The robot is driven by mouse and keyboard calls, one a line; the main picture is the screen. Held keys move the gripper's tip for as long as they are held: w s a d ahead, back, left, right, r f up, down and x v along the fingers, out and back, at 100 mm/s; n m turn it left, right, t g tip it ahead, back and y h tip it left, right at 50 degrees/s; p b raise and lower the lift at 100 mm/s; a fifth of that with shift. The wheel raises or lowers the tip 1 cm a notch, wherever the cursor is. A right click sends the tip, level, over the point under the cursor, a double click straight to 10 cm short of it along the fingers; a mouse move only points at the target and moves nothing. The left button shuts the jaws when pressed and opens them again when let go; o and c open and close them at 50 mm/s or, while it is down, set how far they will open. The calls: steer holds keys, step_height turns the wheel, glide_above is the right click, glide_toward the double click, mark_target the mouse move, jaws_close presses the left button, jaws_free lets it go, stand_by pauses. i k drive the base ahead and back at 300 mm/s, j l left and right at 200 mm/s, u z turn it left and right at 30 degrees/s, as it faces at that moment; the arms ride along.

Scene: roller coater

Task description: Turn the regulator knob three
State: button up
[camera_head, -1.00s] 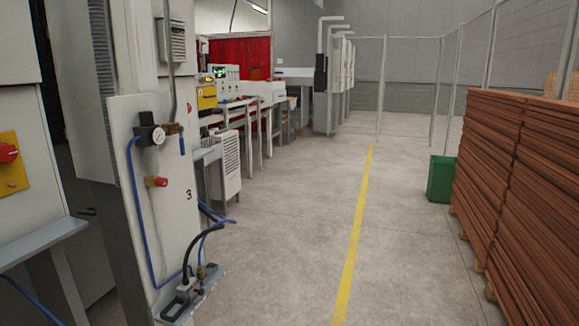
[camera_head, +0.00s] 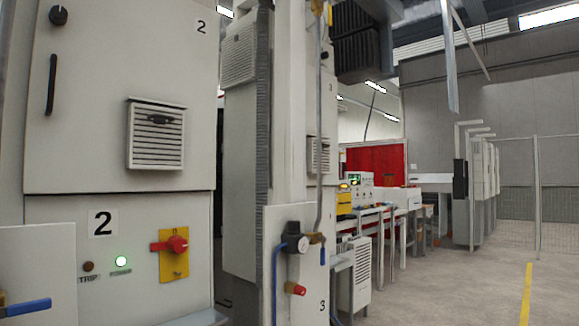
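My gripper is not in view.
A blue lever (camera_head: 30,308) is at the lower left. Open floor (camera_head: 470,290) lies at right.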

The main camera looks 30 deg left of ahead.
mark_target(293, 226)
steer(key=u, duration=1.25)
